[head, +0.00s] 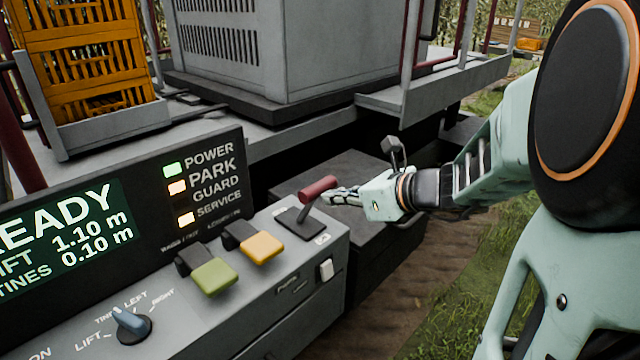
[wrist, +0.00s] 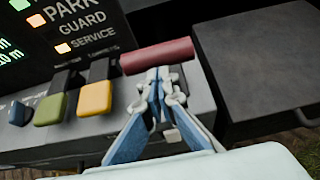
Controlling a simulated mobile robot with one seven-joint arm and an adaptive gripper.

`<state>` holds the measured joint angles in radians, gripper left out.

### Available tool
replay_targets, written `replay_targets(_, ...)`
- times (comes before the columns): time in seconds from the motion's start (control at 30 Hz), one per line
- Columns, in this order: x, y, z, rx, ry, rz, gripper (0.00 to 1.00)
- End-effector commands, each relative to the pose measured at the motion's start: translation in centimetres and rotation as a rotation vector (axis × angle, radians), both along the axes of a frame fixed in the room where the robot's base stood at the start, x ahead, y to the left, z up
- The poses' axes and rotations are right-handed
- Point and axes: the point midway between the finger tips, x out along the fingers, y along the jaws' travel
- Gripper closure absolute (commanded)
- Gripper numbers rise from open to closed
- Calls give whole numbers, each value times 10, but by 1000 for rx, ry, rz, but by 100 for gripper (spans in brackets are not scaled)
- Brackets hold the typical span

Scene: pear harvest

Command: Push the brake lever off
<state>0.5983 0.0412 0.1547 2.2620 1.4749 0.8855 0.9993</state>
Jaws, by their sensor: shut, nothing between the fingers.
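The brake lever (head: 318,189) has a dark red cylindrical handle on a thin stem, rising from a black plate (head: 300,223) at the right end of the grey control console. In the wrist view its red handle (wrist: 157,56) lies crosswise just ahead of my fingertips. My gripper (head: 332,196) is shut and empty, at the right side of the handle in the head view. In the wrist view my gripper (wrist: 158,76) has its fingertips together at or very near the handle; I cannot tell whether they touch. The stem is mostly hidden in the wrist view.
A green paddle (head: 214,277) and a yellow paddle (head: 262,247) sit left of the lever, with a blue-grey knob (head: 131,322) further left. The display panel (head: 75,230) reads READY; the POWER, PARK and SERVICE lamps are lit. A dark box (head: 345,180) stands behind the console.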

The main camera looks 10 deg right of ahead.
Motion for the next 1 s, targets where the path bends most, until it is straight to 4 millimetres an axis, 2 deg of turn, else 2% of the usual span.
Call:
replay_targets(0.77, 8, 5, 10, -41, 56, 1, 100)
replay_targets(1.0, 14, 11, 19, -73, 96, 4, 100)
